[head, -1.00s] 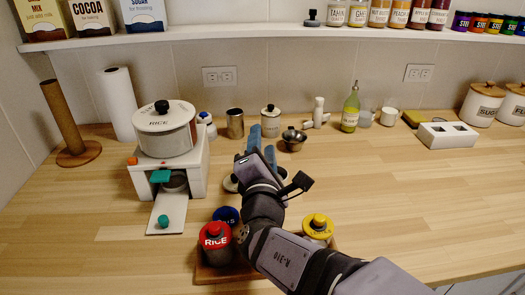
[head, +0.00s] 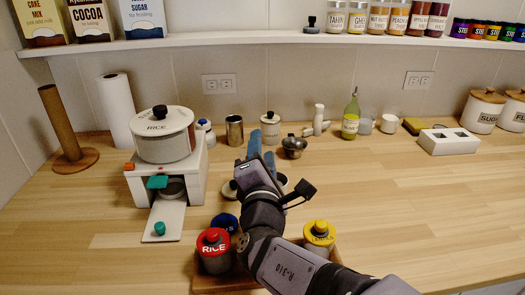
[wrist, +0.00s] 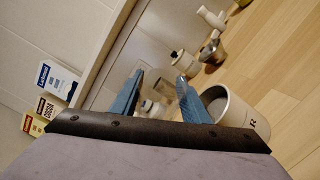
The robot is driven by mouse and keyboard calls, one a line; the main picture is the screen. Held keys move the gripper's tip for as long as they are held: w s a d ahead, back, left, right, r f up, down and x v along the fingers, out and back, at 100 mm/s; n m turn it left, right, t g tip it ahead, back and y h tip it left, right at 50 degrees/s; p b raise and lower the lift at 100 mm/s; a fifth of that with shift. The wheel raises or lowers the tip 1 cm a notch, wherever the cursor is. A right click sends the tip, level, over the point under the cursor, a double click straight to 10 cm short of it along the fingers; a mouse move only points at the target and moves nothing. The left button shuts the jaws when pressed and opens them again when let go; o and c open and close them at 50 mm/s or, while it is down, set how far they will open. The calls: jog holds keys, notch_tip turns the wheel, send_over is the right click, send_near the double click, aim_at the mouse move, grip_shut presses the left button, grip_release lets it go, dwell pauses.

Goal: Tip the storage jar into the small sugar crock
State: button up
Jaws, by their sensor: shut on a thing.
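My gripper (head: 262,148) reaches out over the middle of the counter, its two blue fingers set apart. In the wrist view the fingers (wrist: 158,84) close on what looks like the clear storage jar (wrist: 158,93); its outline is hard to make out, and its tilt and contents cannot be told. An open cream crock (wrist: 232,112) with a letter R on its side stands upright beside and below the fingers, likely the small sugar crock. In the head view my wrist hides most of it; a pale edge (head: 229,188) shows on the left.
A white stand (head: 180,182) with a RICE pot (head: 162,138) is on the left. A tray with red-, blue- and yellow-lidded jars is in front.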

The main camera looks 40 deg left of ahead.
jog(key=shift+r, duration=0.15)
jog(key=shift+r+n+p, duration=0.3)
jog(key=shift+r+p, duration=0.5)
jog(key=shift+p, duration=0.3)
jog(key=shift+a+r+p, duration=0.25)
jog(key=shift+r+p, duration=0.35)
jog(key=shift+p, duration=0.65)
jog(key=p, duration=0.3)
jog(key=shift+a+r+n, duration=0.15)
jog(key=shift+r+n, duration=0.05)
jog(key=shift+n, duration=0.2)
jog(key=shift+f+g+h+p, duration=0.15)
jog(key=shift+g+h+p, duration=0.15)
jog(key=shift+p, duration=0.4)
jog(key=f, duration=0.2)
jog(key=n, duration=0.1)
jog(key=shift+d+f, duration=0.25)
jog(key=shift+f, duration=0.15)
jog(key=shift+n+g, duration=0.3)
jog(key=shift+n, duration=0.1)
jog(key=shift+r+n+h+p, duration=0.2)
jog(key=shift+n+h+p, duration=0.15)
jog(key=shift+p, duration=1.05)
